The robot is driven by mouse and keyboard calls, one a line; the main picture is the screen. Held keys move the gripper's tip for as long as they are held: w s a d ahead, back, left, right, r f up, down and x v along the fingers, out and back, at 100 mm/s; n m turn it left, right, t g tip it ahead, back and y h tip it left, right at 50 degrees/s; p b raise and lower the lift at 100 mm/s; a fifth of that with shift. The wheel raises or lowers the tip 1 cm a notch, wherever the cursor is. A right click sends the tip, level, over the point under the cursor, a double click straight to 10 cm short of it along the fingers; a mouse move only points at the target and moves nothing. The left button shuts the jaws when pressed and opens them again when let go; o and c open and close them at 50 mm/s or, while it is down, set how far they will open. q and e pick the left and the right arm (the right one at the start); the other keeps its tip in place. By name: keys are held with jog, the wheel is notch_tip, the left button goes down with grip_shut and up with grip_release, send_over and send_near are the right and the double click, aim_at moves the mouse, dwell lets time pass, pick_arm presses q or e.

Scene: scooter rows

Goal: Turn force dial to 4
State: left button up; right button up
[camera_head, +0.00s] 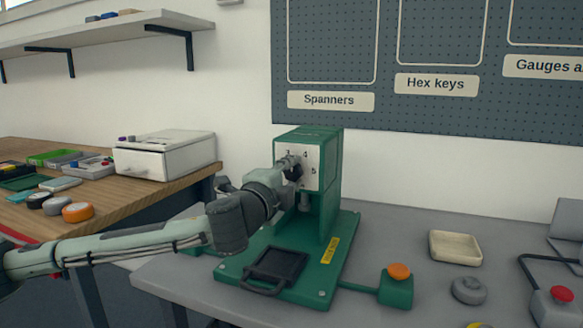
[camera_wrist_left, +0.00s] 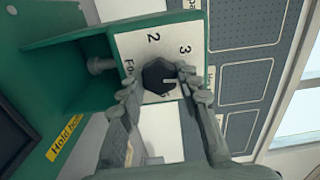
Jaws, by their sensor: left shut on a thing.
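The green press (camera_head: 322,158) stands on the grey bench with a white dial plate (camera_head: 312,176) on its front. My left gripper (camera_head: 291,171) reaches the plate from the left and covers much of the dial in the head view. In the left wrist view, the black force dial (camera_wrist_left: 157,76) sits between the two fingertips, and my left gripper (camera_wrist_left: 160,84) is shut on it. The numbers 2 and 3 show on the plate (camera_wrist_left: 137,45) in that view. A short pale mark shows on the dial, but the number it points at is unclear. My right gripper is not in view.
The press base (camera_head: 325,290) carries a black tray with a handle (camera_head: 275,268). An orange button on a green box (camera_head: 397,288), a cream dish (camera_head: 454,247) and a grey round part (camera_head: 468,290) lie to the right. A wooden bench (camera_head: 120,205) is at left.

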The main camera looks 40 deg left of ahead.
pick_arm(q)
jog(key=shift+m, duration=1.2)
jog(key=shift+m+p, duration=0.35)
jog(key=shift+m, duration=0.45)
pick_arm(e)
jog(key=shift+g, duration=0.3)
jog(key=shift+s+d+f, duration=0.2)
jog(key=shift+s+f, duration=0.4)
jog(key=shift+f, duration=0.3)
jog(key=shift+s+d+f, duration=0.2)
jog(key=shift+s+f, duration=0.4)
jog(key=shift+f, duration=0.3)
pick_arm(q)
jog(key=o, duration=1.2)
jog(key=shift+c, duration=0.2)
